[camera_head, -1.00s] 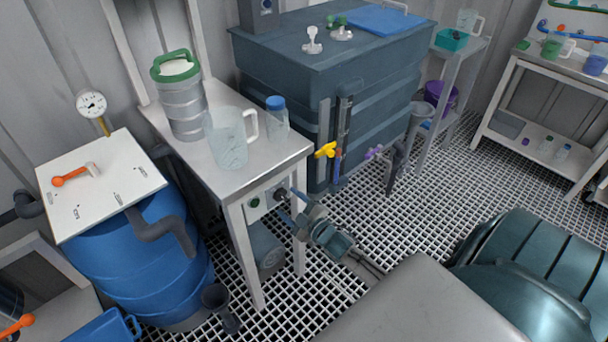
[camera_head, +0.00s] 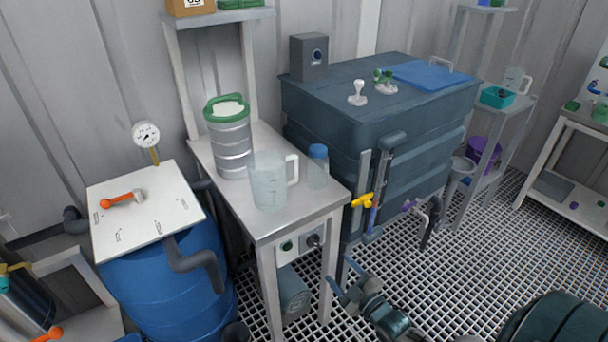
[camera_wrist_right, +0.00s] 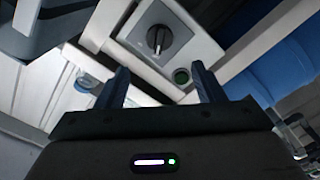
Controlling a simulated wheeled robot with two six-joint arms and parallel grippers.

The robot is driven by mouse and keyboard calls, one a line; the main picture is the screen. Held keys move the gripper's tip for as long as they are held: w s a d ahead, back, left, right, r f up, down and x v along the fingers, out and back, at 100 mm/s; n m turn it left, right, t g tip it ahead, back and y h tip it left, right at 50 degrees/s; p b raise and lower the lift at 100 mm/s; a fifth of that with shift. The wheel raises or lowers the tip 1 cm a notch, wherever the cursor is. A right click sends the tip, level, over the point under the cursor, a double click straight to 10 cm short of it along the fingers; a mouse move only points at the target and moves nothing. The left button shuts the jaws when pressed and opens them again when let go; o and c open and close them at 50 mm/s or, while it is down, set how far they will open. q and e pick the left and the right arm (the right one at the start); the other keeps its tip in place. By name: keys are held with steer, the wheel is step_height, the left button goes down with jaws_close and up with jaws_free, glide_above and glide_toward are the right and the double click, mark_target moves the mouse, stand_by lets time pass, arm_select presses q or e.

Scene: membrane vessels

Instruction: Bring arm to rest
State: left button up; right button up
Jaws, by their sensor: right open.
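My right arm comes in at the bottom of the head view, and its gripper (camera_head: 342,278) is open and empty. It is low beside the right front leg of the steel table (camera_head: 270,222), below and right of a small control box (camera_head: 300,248) under the tabletop. In the right wrist view the two dark blue fingers (camera_wrist_right: 162,80) stand wide apart with nothing between them. The control box shows beyond them, with a black rotary knob (camera_wrist_right: 158,38) and a green button (camera_wrist_right: 181,76). My left gripper is not in view.
The table carries a green-lidded steel vessel (camera_head: 229,140), a clear jug (camera_head: 268,182) and a blue-capped bottle (camera_head: 318,165). A blue barrel (camera_head: 165,290) stands left and a large dark tank (camera_head: 410,140) behind right. Open grating floor (camera_head: 470,255) lies to the right.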

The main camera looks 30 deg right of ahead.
steer(key=shift+f, duration=0.1)
steer(key=s+f+m+g+h+p, duration=0.15)
steer(key=s+f+g, duration=0.3)
steer(key=f, duration=0.55)
steer(key=s+f+m+g+h+p, duration=0.1)
steer(key=s+f+m+g, duration=0.3)
steer(key=f, duration=0.7)
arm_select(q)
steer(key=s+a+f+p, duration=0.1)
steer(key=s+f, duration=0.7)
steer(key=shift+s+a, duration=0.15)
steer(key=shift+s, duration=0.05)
arm_select(e)
steer(key=s+a+f+m+g, duration=0.2)
steer(key=s+f, duration=0.6)
steer(key=s, duration=0.4)
steer(key=s+a+f+m+g, duration=0.2)
steer(key=s+a+f+g, duration=0.2)
steer(key=s, duration=0.8)
step_height(320, 180, down, 4)
steer(key=shift+s+r+g, duration=0.1)
steer(key=shift+s+g, duration=0.05)
steer(key=shift+g, duration=0.9)
steer(key=shift+y, duration=0.25)
